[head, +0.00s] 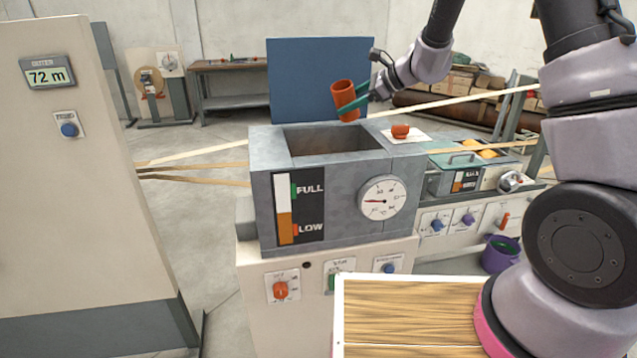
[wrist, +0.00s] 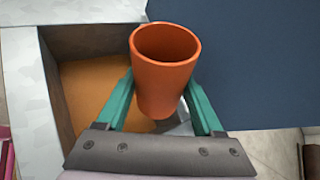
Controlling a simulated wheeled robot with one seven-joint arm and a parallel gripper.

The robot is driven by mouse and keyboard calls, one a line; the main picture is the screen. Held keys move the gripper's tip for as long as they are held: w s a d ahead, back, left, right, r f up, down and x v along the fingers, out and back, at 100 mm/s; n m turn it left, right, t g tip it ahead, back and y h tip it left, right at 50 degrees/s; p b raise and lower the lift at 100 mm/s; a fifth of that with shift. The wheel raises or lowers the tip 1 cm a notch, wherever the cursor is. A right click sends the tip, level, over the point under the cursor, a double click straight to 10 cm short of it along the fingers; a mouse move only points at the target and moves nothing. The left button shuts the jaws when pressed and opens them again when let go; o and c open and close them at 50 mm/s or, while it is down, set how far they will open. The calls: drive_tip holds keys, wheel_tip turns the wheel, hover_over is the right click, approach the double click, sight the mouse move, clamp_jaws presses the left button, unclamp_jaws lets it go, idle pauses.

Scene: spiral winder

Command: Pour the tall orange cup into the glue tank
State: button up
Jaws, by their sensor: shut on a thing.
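The tall orange cup (head: 345,101) is held above the back right part of the glue tank, tilted slightly in the head view. My gripper (head: 359,104) has its green fingers shut around the cup. In the wrist view the cup (wrist: 165,68) stands between the two fingers, its mouth toward the camera; no contents can be made out inside. The grey glue tank (head: 264,150) has an open rectangular top. Its front gauge (head: 284,208) reads between LOW and FULL. The wrist view shows an orange-brown surface inside the tank (wrist: 95,92), left of the cup.
A red knob-like object (head: 400,131) lies on a white plate on the tank's right top. A round dial (head: 383,202) is on the tank front. A blue panel (head: 305,75) stands behind. A smaller tank (head: 462,182) and a purple bucket (head: 499,256) are at right.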

sight(346, 84)
drive_tip(key=shift+s+a+f+m+g+y, duration=0.15)
drive_tip(key=shift+s+f+m+g+y, duration=0.1)
drive_tip(key=shift+m+y, duration=0.2)
drive_tip(key=shift+s+a+f+m+g+y, duration=0.15)
drive_tip(key=shift+f+m+g+y, duration=0.1)
drive_tip(key=shift+m+y, duration=0.2)
drive_tip(key=shift+s+a+m+g+y, duration=0.2)
drive_tip(key=shift+m+g+y, duration=0.1)
drive_tip(key=shift+y, duration=0.1)
drive_tip(key=shift+r, duration=2.95)
